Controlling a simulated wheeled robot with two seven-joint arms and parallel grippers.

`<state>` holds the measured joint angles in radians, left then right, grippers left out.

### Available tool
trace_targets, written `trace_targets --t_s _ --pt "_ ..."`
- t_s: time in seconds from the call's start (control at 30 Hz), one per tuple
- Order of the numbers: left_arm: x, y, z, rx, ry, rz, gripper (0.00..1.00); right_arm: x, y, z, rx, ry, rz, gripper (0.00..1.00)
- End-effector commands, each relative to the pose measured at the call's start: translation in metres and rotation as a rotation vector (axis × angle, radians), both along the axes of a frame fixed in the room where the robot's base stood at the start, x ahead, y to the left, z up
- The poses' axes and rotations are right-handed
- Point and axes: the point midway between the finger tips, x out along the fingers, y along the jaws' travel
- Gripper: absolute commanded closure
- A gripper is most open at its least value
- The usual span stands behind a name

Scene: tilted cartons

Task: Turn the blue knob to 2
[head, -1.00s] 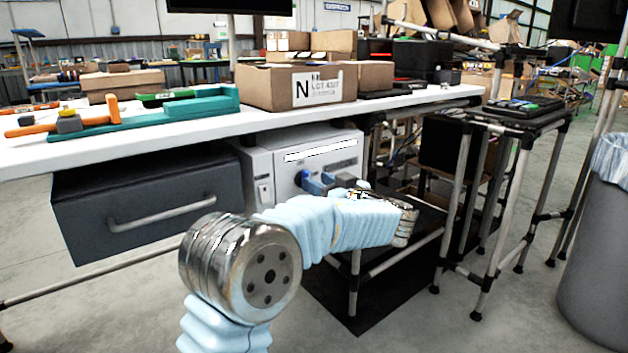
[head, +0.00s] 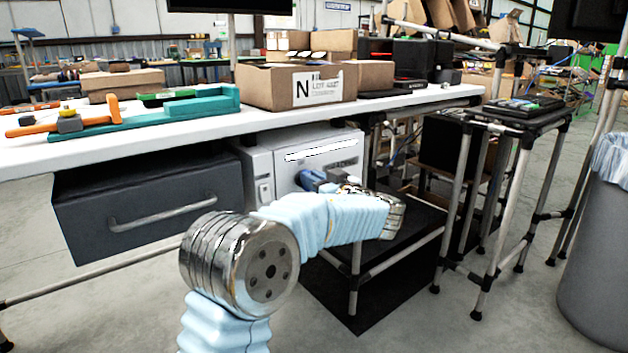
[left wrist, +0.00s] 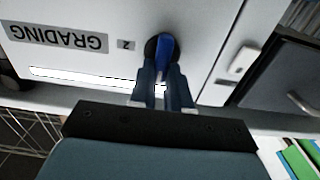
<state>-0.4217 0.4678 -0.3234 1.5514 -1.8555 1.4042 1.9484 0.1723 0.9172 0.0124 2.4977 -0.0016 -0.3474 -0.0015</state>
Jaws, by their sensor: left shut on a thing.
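The blue knob (left wrist: 165,48) sits on a dark round base on the front of the white machine (head: 341,153). In the left wrist view, which shows the panel upside down, the "2" label (left wrist: 126,45) is beside the knob, with the word GRADING further left. The knob's bar looks slightly tilted from the fingers' line. My left gripper (left wrist: 163,76) is shut on the knob, one finger on each side. In the head view my left gripper (head: 318,181) is at the machine's front, partly hidden by my wrist. My right gripper is not in view.
A white table (head: 400,98) with cartons and a teal tool tray (head: 190,110) is above the machine. A grey drawer (head: 150,200) hangs to the left. A black shelf (head: 415,222) and pipe-frame stand are to the right.

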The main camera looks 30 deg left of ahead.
Motion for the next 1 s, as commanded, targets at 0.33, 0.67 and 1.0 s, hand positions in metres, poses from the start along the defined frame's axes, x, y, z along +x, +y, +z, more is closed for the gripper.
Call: trace_targets --t_s 0.33,0.67,1.0 --pt "0.001 0.000 -0.002 0.037 0.091 0.000 1.00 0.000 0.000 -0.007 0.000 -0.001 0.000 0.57" --pt "0.004 -0.002 -0.003 0.141 0.343 -0.001 1.00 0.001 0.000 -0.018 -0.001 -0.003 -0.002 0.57" --pt "0.008 -0.004 -0.003 0.266 0.643 -0.001 1.00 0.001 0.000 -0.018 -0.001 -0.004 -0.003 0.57"
